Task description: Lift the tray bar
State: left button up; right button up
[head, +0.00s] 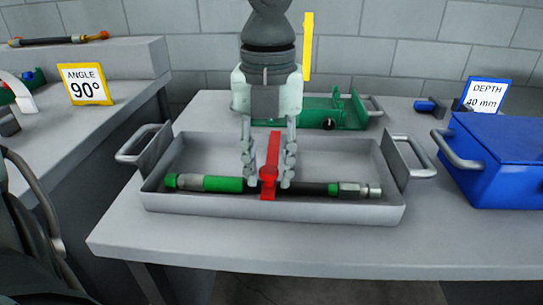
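A grey tray (300,207) with a raised loop handle at each end stands on the table. A red bar (271,150) crosses the middle of the tray, running from the back to the front. A hose (222,184) with a green sleeve, dark middle and metal end fittings lies along the tray floor, passing under the red bar's near end. My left gripper (269,180) points down over the tray from above. Its fingers are apart, one on each side of the red bar, with narrow gaps visible. Contact with the bar is not visible. My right gripper is not in view.
A blue box (500,165) with a handle stands right of the tray. A green fixture (335,110) and a yellow upright (308,45) are behind it. Signs read ANGLE 90° (85,84) and DEPTH 40 mm (486,95). The table's front strip (290,245) is clear.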

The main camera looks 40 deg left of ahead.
pick_arm(q)
jog(key=c, duration=0.3)
jog(key=shift+c, duration=0.2)
jog(key=shift+r, duration=0.15)
jog(key=w+a+r+p, duration=0.2)
jog(key=w+r+p, duration=0.1)
jog(key=r, duration=0.5)
jog(key=shift+w+r+p, duration=0.25)
jog(key=shift+p, duration=0.45)
